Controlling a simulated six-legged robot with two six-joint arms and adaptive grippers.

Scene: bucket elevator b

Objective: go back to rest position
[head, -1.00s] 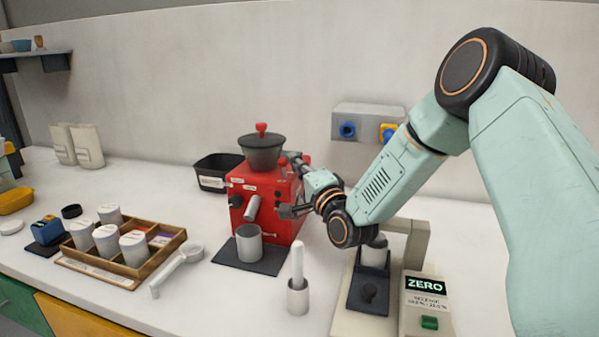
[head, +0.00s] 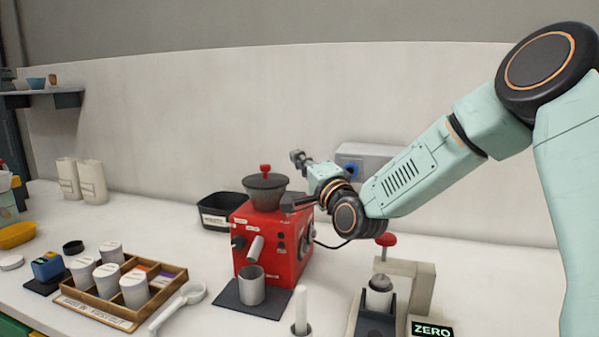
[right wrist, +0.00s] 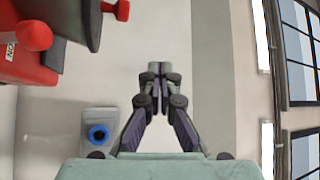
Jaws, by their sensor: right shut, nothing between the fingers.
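My right arm comes in from the right in the head view. Its gripper (head: 297,203) is beside the hopper of the red grinder (head: 262,248), near its upper right side, and points left. In the right wrist view the fingertips (right wrist: 158,75) are together with nothing between them. The red grinder (right wrist: 32,36) shows at the upper left there, apart from the fingers. I cannot tell the exact gap between gripper and grinder in the head view. My left gripper is not in view.
A metal cup (head: 251,284) stands before the grinder. A press with a red knob (head: 386,239) and a ZERO display (head: 432,329) stand below my forearm. A wooden tray (head: 172,293) with white canisters is at left. A wall box (head: 368,158) is behind the arm.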

